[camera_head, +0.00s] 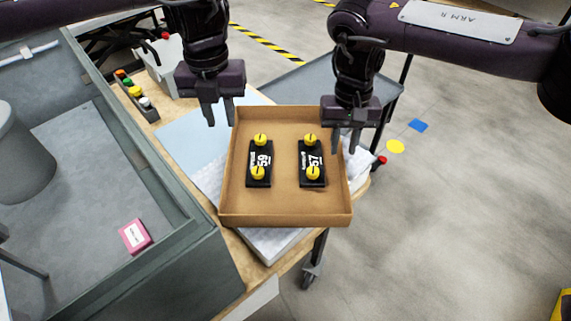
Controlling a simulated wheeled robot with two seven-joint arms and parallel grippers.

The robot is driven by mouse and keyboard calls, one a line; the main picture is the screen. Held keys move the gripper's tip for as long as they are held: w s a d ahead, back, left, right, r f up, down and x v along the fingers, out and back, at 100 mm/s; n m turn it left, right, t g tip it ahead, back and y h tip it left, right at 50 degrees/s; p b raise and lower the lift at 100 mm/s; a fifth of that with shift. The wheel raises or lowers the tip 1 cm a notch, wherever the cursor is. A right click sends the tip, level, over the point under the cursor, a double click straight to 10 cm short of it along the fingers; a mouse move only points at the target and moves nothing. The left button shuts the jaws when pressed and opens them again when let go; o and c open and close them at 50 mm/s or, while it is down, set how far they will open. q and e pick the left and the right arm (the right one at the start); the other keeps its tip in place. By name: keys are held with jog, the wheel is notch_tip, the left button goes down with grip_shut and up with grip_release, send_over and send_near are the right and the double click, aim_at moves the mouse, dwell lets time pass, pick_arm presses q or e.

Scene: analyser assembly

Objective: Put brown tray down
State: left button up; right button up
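The brown tray (285,208) is an open, shallow box in the middle of the head view. It appears to rest on a pale block (275,245) at the table's corner. Inside lie two black modules with yellow knobs, one marked 59 (253,178) and one marked 57 (306,178). My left gripper (220,122) is at the tray's far left corner, fingers apart with nothing between them. My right gripper (345,148) is at the far right wall, its fingers apart, one on either side of the rim line. Whether they touch the wall cannot be told.
A grey open-topped machine (190,255) stands on the left, with a pink box (135,236) inside. A button strip (136,95) and a white bin (172,68) are at the table's back left. A grey cart (300,88) stands behind. Open floor lies right.

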notch_tip(320, 180, up, 9)
jog(key=w, duration=0.1)
dwell(0.6)
